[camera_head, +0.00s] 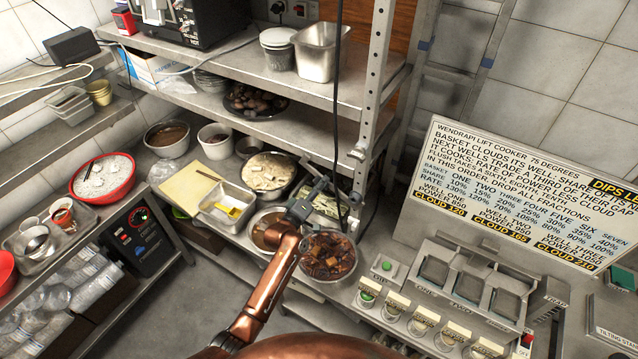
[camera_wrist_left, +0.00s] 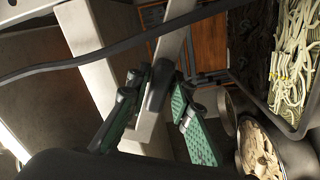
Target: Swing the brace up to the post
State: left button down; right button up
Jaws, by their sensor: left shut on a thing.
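The post (camera_head: 376,85) is the perforated grey upright at the right front of the shelf rack in the head view. My left gripper (camera_head: 322,192) is low beside the post's foot, above the pans on the lower counter. In the left wrist view its green-padded fingers (camera_wrist_left: 157,98) are shut on a narrow grey metal bar (camera_wrist_left: 176,45), which I take for the brace. A wider pale bar (camera_wrist_left: 95,60) runs behind it, perhaps the post. In the head view the brace is mostly hidden by the gripper. My right gripper is not in view.
A pan of dark stew (camera_head: 328,257) and a pan of pale food (camera_head: 268,173) lie close around the left gripper. A black cable (camera_head: 337,100) hangs beside the post. A cooker with baskets (camera_head: 470,285) and a lettered sign (camera_head: 510,195) stand to the right.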

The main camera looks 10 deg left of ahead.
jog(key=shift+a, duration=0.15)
pick_arm(q)
jog(key=c, duration=1.9)
grip_release()
jog(key=shift+r, duration=0.1)
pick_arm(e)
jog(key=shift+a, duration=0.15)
pick_arm(q)
jog(key=shift+s+a, duration=0.1)
jog(key=shift+s, duration=0.2)
jog(key=v, duration=1.1)
jog(key=shift+s, duration=0.2)
